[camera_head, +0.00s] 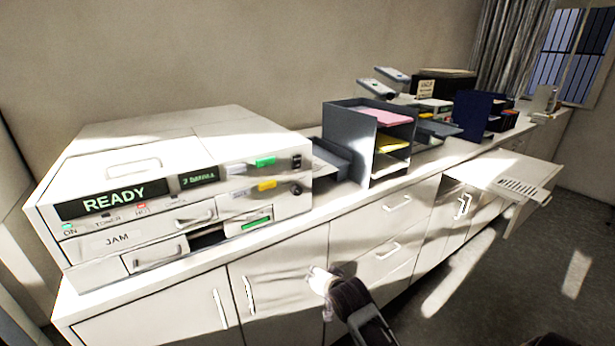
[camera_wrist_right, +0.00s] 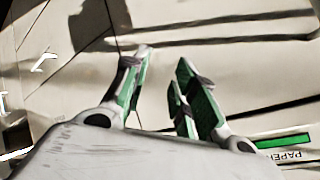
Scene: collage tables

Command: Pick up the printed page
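The white printer (camera_head: 230,145) stands on the left of the long counter, with READY lit on its front panel. A dark slot (camera_head: 208,238) shows low on its front. I cannot make out a separate printed page in either view. My right gripper (camera_head: 321,279) is in front of the cabinet doors, below the counter edge and right of the printer. In the right wrist view the right gripper (camera_wrist_right: 162,75) has its two green-lined fingers apart, with nothing between them. My left gripper is not in view.
Right of the printer, a grey tray rack (camera_head: 347,145) holds pink and yellow paper (camera_head: 385,118). Dark blue organisers (camera_head: 475,115) stand farther along the counter. A white ledge with a slotted grille (camera_head: 500,172) juts out at the right. The floor is clear at lower right.

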